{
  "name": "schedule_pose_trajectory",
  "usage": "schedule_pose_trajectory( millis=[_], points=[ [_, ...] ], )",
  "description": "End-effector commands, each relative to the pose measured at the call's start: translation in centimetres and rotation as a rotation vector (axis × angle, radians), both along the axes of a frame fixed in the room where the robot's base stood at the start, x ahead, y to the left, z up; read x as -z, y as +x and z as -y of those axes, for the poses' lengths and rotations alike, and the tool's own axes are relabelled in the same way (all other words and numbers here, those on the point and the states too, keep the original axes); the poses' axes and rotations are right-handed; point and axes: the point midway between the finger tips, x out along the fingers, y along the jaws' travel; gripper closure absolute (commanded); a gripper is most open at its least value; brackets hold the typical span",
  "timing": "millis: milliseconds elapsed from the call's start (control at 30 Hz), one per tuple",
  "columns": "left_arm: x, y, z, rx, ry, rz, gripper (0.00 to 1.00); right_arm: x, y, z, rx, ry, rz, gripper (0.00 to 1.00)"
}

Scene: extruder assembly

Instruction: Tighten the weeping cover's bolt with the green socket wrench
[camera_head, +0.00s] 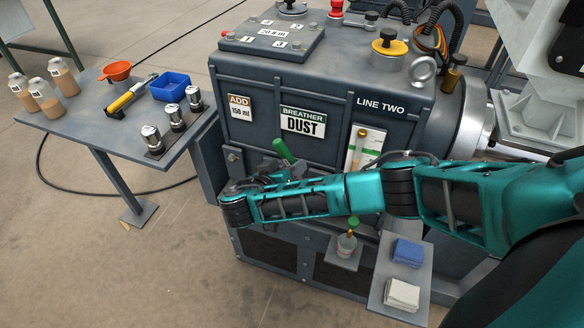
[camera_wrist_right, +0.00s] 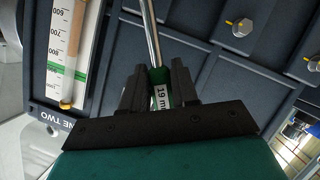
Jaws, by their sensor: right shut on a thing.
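My right gripper (camera_head: 288,172) is in front of the grey machine's front face, below the breather sign. It is shut on the green socket wrench (camera_head: 283,150). In the right wrist view the gripper (camera_wrist_right: 159,82) grips the wrench's green handle (camera_wrist_right: 160,97), marked "19 m…", and its steel shaft (camera_wrist_right: 150,35) runs out of the top of the picture. The socket end is out of that view. I cannot tell which cover weeps. My left gripper is out of view.
The grey machine (camera_head: 345,85) has a sight gauge (camera_head: 365,148) on its front. A side table (camera_head: 75,125) holds bottles, an orange funnel (camera_head: 117,71), a yellow-handled tool, a blue bin (camera_head: 170,86) and metal canisters. A low shelf (camera_head: 385,309) carries blue and white cloths.

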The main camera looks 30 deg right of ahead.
Motion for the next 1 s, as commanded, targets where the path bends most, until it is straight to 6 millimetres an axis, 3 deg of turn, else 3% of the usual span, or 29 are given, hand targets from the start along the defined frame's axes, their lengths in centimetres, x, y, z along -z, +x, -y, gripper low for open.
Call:
schedule_pose_trajectory(
  millis=[1000],
  points=[
    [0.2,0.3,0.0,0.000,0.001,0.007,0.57,0.0,1.0,1.2,0.001,0.000,0.002,1.00]
  ],
)
